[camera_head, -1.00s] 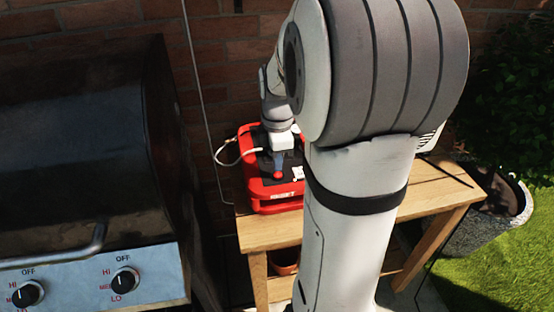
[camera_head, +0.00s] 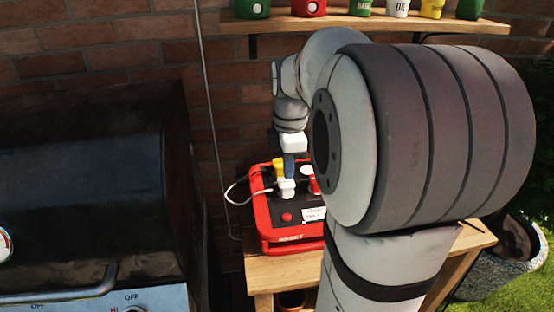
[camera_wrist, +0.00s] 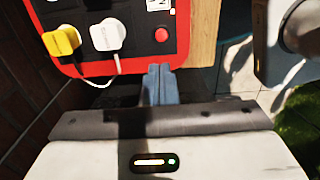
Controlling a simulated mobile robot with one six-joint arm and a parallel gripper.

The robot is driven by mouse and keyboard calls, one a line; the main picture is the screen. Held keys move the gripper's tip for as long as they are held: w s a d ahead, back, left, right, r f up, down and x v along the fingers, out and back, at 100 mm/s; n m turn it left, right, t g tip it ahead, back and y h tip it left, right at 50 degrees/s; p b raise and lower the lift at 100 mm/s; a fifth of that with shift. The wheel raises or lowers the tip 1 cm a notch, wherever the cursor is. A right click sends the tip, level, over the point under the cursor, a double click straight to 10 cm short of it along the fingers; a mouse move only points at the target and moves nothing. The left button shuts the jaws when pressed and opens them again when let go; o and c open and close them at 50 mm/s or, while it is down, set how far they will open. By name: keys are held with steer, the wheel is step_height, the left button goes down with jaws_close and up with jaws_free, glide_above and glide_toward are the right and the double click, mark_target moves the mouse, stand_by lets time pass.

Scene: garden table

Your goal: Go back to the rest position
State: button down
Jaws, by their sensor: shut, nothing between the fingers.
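My gripper (camera_wrist: 160,84) shows in the wrist view with its blue-grey fingers together and nothing between them. In the head view my gripper (camera_head: 289,167) hangs in front of or above the red-framed power box (camera_head: 290,238). The box stands on the wooden table (camera_head: 274,274). In the wrist view the power box (camera_wrist: 95,68) lies beyond the fingertips, with a yellow plug (camera_wrist: 61,41) and a white plug (camera_wrist: 108,34) seated in its black panel. The fingers appear apart from the box. My arm hides the box's right part in the head view.
A dark grill (camera_head: 90,190) stands at the left. A shelf (camera_head: 340,24) with several pots and canisters runs along the brick wall above. A planter (camera_head: 490,262) and grass are at the right. A white cable (camera_head: 232,190) loops left of the box.

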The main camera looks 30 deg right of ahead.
steer(key=s+a+r+m+t+p, duration=0.2)
steer(key=s+a+r+m+p, duration=0.1)
steer(key=s+a+m+p, duration=0.6)
steer(key=s+a+m, duration=0.3)
steer(key=m, duration=0.2)
steer(key=shift+s+a+m, duration=0.25)
steer(key=shift+s+m, duration=0.15)
stand_by(0.6)
